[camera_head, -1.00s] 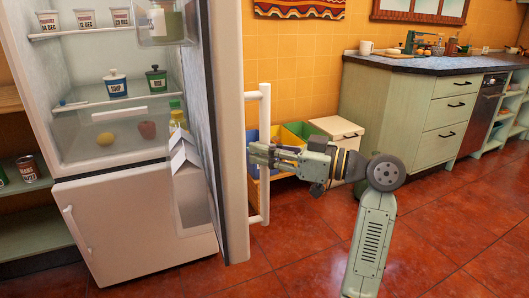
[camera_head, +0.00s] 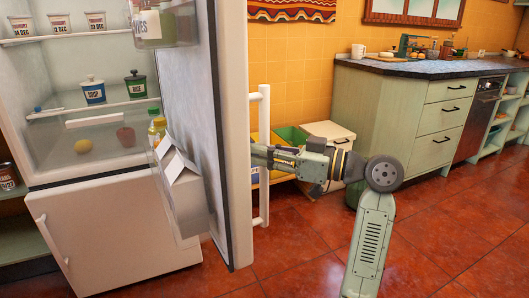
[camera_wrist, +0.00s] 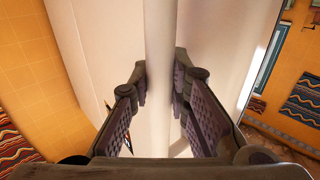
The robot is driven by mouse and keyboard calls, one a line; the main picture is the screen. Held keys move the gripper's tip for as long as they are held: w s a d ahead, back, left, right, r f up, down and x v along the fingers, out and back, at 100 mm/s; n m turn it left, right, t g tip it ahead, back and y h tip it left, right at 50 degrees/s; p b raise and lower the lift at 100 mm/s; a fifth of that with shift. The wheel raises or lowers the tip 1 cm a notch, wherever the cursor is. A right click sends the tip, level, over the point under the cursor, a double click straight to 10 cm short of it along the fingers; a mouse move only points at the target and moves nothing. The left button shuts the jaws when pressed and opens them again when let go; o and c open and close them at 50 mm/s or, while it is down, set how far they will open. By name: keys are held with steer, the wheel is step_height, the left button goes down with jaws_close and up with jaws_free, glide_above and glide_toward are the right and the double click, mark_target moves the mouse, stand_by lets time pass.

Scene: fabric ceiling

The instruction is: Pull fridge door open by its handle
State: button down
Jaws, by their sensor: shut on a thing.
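The fridge door (camera_head: 234,110) stands wide open, seen nearly edge-on, with its inner side facing left. Its long white vertical handle (camera_head: 265,110) is on the outer side. My gripper (camera_head: 262,156) reaches in from the right and is shut on the handle at about mid-height; its fingertips are partly hidden at the door. In the wrist view, the white handle bar (camera_wrist: 160,50) runs between the two fingers (camera_wrist: 159,85), with the pale door face behind it. The fridge body (camera_head: 120,225) is at the left, with its shelves exposed and its lower compartment closed.
A carton (camera_head: 180,195) and bottles (camera_head: 157,130) sit in the door's inner shelf. Jars, a lemon and an apple are on the fridge shelves. Bins (camera_head: 290,140) and a white box (camera_head: 330,130) stand behind my gripper. A green counter (camera_head: 390,115) is at right; the red floor is clear in front.

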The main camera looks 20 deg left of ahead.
steer(key=c, duration=1.5)
jaws_free()
steer(key=shift+d, duration=0.15)
steer(key=d, duration=1.1)
steer(key=shift+w+d, duration=0.4)
